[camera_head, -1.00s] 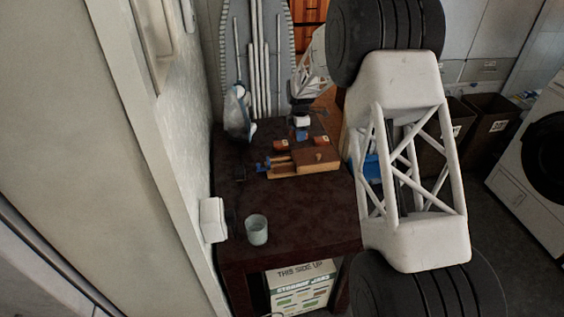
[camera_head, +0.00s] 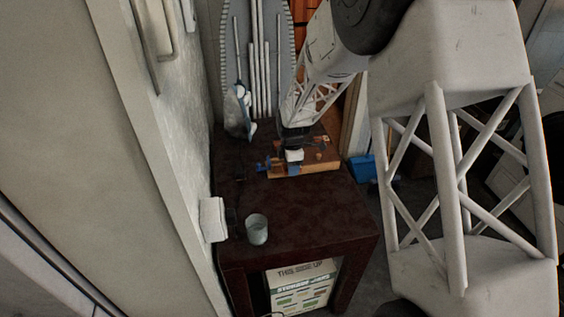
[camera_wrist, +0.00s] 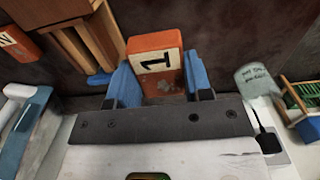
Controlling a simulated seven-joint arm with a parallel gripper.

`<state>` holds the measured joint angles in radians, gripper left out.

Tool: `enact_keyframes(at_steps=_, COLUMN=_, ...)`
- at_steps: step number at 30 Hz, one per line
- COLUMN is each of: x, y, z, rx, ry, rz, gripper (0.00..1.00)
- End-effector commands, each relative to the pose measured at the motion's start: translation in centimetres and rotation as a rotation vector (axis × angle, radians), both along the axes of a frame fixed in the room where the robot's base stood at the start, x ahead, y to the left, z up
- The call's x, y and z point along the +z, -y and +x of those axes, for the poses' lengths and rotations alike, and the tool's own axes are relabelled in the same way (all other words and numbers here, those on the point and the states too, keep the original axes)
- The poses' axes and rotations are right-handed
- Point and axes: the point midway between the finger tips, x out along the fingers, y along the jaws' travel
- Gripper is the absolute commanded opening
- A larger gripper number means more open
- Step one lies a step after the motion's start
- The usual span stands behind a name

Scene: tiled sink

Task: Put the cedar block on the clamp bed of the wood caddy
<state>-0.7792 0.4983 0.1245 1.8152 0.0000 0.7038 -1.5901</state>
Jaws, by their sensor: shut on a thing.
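My gripper (camera_wrist: 160,82) has blue fingers shut on an orange-red block (camera_wrist: 156,50) with a pale label reading 1. I take this to be the cedar block, though nothing names it. The wood caddy (camera_wrist: 92,28) lies to the upper left in the wrist view, its pale wooden bars apart from the held block. In the head view the caddy (camera_head: 322,164) stands on the dark table, and my gripper (camera_head: 294,168) overlaps its near side. The held block is not clear there, and my gripper hides part of the caddy.
Another orange labelled block (camera_wrist: 18,46) lies beside the caddy. A pale cup (camera_head: 257,229) stands on the dark table (camera_head: 300,220) near its front left. A blue and white bottle (camera_head: 238,112) stands at the back left by the wall. The table's front is mostly clear.

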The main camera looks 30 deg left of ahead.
Motion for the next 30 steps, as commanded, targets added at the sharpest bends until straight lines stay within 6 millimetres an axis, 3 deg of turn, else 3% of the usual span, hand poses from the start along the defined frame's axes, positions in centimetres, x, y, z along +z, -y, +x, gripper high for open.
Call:
enact_keyframes(at_steps=4, x=-0.1, y=1.2, z=-2.1, rx=-0.005, ry=0.000, rz=0.000, gripper=0.23)
enact_keyframes(at_steps=10, x=-0.2, y=2.0, z=-3.7, rx=-0.011, ry=0.000, rz=0.000, gripper=0.23)
enact_keyframes(at_steps=30, x=-0.4, y=1.7, z=-3.4, rx=-0.013, ry=0.000, rz=0.000, gripper=0.23)
